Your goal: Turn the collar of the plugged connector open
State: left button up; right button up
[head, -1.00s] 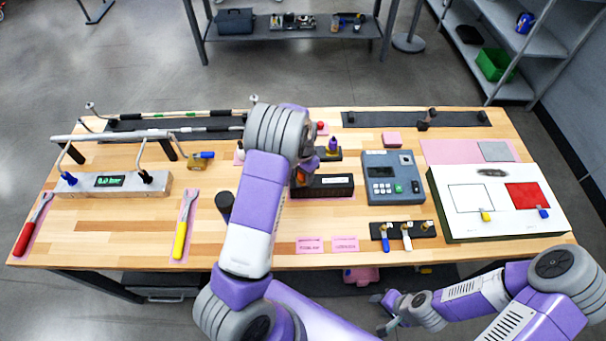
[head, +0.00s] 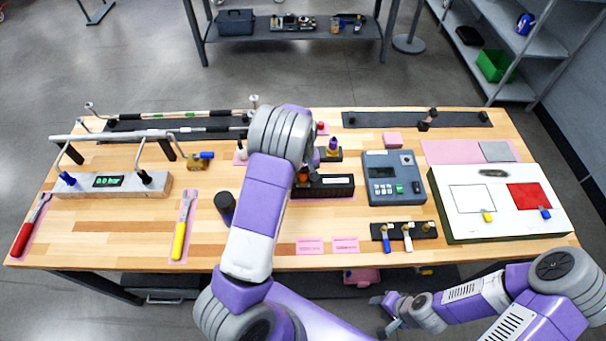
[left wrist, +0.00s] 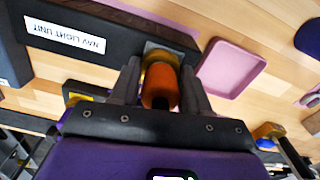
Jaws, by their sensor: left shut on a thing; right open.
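The plugged connector (left wrist: 160,88) shows in the left wrist view as an orange body with a gold metal collar (left wrist: 160,58) around its far end. It meets the side of the black box labelled NAV LIGHT UNIT (left wrist: 25,42), which also shows in the head view (head: 330,187). My left gripper (left wrist: 163,75) is shut on the connector, one finger on each side. In the head view my left arm covers most of this grip. My right gripper (head: 383,308) is open and empty, low in front of the table's front edge.
A pink tray (left wrist: 230,68) lies close beside the connector. A grey keypad device (head: 393,178) and a rack of small levers (head: 404,231) stand right of the box. A dark cylinder (head: 225,206) stands left of my arm.

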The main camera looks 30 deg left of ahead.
pick_arm(q)
jog(key=n, duration=0.3)
jog(key=shift+n, duration=0.4)
jog(key=shift+n+p, duration=0.45)
jog(key=shift+n, duration=1.25)
jog(key=o, duration=1.1)
notch_tip(320, 180, up, 8)
jog(key=shift+f, duration=0.2)
